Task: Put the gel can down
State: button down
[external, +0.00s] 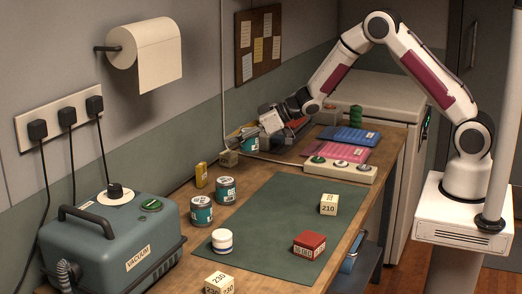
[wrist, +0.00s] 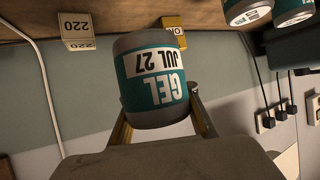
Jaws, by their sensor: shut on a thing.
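The gel can (wrist: 152,82), grey with a teal band and a label reading "GEL JUL 27", fills the middle of the wrist view, where it appears upside down. My gripper (wrist: 162,118) is shut on it, with one finger on each side. In the external view, my gripper (external: 258,133) is at the back of the bench near the wall, and the gel can (external: 249,145) shows small at its fingers. I cannot tell whether the can's base touches the bench.
A wooden block (external: 229,159) and a yellow box (external: 201,175) stand near the can. Two similar cans (external: 225,189) (external: 202,210) and a white jar (external: 222,240) stand nearer the vacuum (external: 115,230). The green mat (external: 270,210) has bare room between a 210 block (external: 329,204) and a red box (external: 309,245).

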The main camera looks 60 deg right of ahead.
jog(key=shift+f, duration=3.05)
jog(key=shift+f, duration=1.85)
jog(key=shift+f, duration=0.15)
jog(key=c, duration=1.5)
grip_release()
jog(key=shift+s+d+r, duration=0.25)
jog(key=shift+s+r, duration=0.1)
jog(key=shift+s, duration=0.05)
jog(key=shift+v, duration=5.55)
